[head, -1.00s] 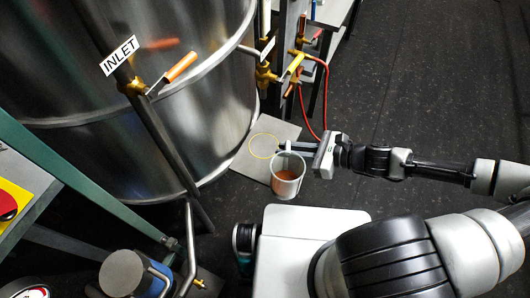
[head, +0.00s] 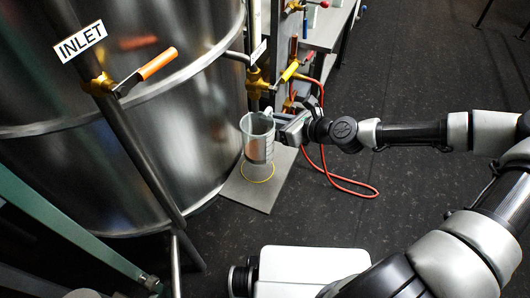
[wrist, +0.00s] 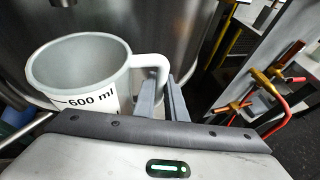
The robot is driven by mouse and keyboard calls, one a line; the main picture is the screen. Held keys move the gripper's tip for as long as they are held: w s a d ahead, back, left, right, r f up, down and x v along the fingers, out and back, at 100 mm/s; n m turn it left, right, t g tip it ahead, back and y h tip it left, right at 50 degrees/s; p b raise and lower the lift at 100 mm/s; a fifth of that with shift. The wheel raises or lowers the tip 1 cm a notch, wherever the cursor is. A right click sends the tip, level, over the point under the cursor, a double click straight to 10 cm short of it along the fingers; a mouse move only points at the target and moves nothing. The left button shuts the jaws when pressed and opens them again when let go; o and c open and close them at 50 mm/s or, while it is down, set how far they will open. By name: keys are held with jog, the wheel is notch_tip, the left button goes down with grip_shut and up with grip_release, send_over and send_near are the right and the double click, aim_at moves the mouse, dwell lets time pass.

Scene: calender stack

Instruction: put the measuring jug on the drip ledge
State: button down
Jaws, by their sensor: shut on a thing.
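The measuring jug (head: 257,145) is a pale see-through cup with a handle. It is upright, over the grey drip ledge (head: 262,198) in the head view. A yellow ring on the ledge shows at and below the jug's base; whether the base touches the ledge cannot be told. My gripper (head: 283,128) is at the jug's right side. In the wrist view my gripper (wrist: 165,100) is shut on the handle, and the jug (wrist: 85,75) shows a "600 ml" mark. The jug's underside is hidden there.
A large steel tank (head: 150,130) stands close left of the ledge. An INLET pipe with an orange-handled valve (head: 150,65) runs down its front. Brass valves and a red hose (head: 345,188) lie behind and right.

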notch_tip(320, 180, down, 7)
jog(key=shift+f+b, duration=0.2)
jog(key=shift+b, duration=0.8)
jog(key=c, duration=1.8)
grip_release()
jog(key=p+v, duration=0.3)
jog(key=v, duration=0.9)
